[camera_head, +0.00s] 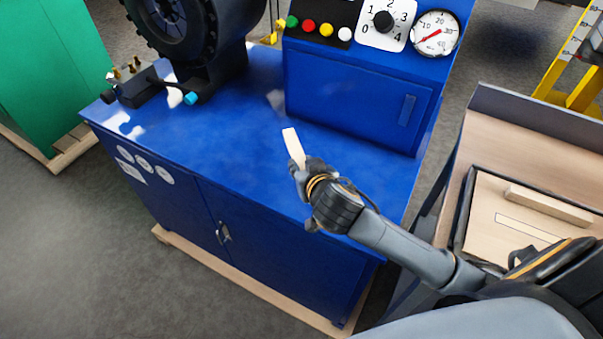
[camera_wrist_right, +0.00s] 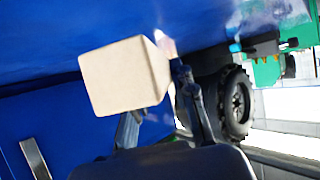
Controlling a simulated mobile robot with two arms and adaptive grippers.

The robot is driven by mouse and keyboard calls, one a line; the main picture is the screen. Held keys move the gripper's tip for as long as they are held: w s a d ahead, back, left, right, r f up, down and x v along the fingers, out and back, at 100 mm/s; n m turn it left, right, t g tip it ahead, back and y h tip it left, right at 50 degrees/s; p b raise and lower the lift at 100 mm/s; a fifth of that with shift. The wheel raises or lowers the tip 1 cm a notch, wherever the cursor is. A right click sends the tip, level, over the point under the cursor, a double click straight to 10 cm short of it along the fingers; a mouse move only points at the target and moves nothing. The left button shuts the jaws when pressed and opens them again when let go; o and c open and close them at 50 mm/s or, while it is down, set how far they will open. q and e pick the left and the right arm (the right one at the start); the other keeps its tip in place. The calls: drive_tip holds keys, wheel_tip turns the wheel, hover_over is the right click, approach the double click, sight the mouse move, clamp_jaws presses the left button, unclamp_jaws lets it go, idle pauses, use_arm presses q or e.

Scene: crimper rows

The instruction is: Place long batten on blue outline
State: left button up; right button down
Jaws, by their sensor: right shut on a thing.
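My right gripper (camera_head: 300,170) is over the blue cabinet top and is shut on a pale wooden batten (camera_head: 293,146). The batten sticks out past the fingertips, tilted up and away; its square end (camera_wrist_right: 125,76) fills part of the right wrist view. Its full length cannot be told, as the fingers cover part of it. Another pale batten (camera_head: 548,205) lies in a dark-rimmed tray at the right. Beside it on the tray floor is a thin-lined rectangle (camera_head: 527,227); its line colour cannot be told. I cannot make out a blue outline. My left gripper is not in view.
The blue machine cabinet (camera_head: 215,110) carries a control box (camera_head: 355,85) with buttons, a dial and a gauge. A black wheel-like head (camera_head: 178,25) and a small fitting (camera_head: 135,85) stand at its far left. The tray (camera_head: 463,205) sits on a wooden bench at the right.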

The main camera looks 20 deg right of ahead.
drive_tip(key=shift+w+a+f, duration=0.15)
drive_tip(key=shift+w+f, duration=0.1)
drive_tip(key=shift+f, duration=1.5)
drive_tip(key=shift+f, duration=0.1)
drive_tip(key=c, duration=1.5)
unclamp_jaws()
drive_tip(key=shift+s+f, duration=0.1)
drive_tip(key=o, duration=0.4)
